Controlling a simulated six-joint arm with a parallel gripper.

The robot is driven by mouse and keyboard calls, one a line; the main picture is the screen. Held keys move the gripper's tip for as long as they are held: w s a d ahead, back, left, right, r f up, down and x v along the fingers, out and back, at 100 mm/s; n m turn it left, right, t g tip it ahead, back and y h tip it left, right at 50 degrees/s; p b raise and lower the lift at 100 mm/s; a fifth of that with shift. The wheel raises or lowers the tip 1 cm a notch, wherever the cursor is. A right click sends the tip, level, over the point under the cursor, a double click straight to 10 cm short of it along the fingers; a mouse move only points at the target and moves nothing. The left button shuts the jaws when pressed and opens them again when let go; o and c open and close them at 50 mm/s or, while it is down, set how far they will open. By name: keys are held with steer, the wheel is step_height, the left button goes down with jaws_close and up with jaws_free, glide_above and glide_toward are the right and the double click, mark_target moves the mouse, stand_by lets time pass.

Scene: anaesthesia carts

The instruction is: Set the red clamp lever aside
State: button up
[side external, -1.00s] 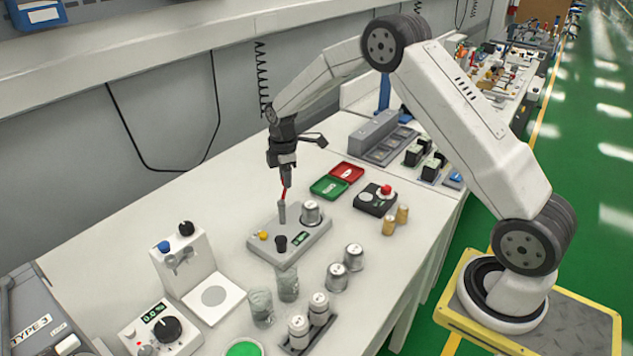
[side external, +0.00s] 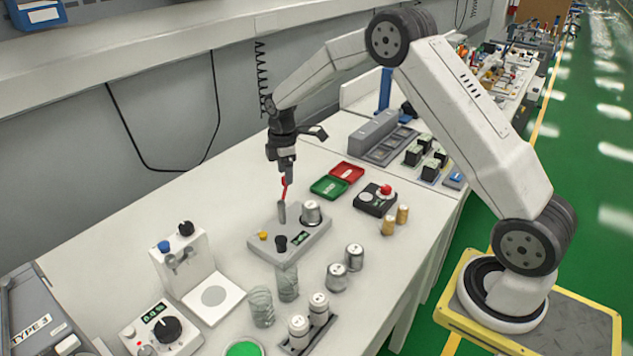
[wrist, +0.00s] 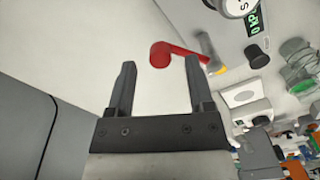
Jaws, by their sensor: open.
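The red clamp lever (side external: 284,188) shows as a small red piece at the top of a grey post (side external: 282,212) on the grey device (side external: 290,238). In the wrist view the lever (wrist: 176,52) has a round end and an arm that runs right to the grey post (wrist: 208,46). My gripper (side external: 286,178) points down just above the lever. Its two fingers (wrist: 160,64) are apart with nothing between them. The lever's round end appears just beyond the fingertips, and its arm passes beyond the right fingertip.
The device also carries a silver canister (side external: 311,212), a black knob (side external: 281,243) and a yellow button. A green tray (side external: 324,194) and a red tray (side external: 357,172) lie behind it. A black box with a red button (side external: 374,204) stands to the right. Bare table lies left of the device.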

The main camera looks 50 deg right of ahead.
steer(key=shift+r, duration=3)
steer(key=s+a+m+t, duration=0.1)
steer(key=s+a+m, duration=0.2)
steer(key=s, duration=0.5)
steer(key=s+a+f+m, duration=0.1)
steer(key=s+a+m, duration=0.2)
steer(key=s+m, duration=0.2)
steer(key=s+a+m+t, duration=0.1)
steer(key=s+a+m, duration=0.2)
steer(key=s, duration=0.8)
steer(key=shift+s+a+f+m+t, duration=0.3)
steer(key=shift+f+m, duration=0.1)
steer(key=shift+m, duration=0.1)
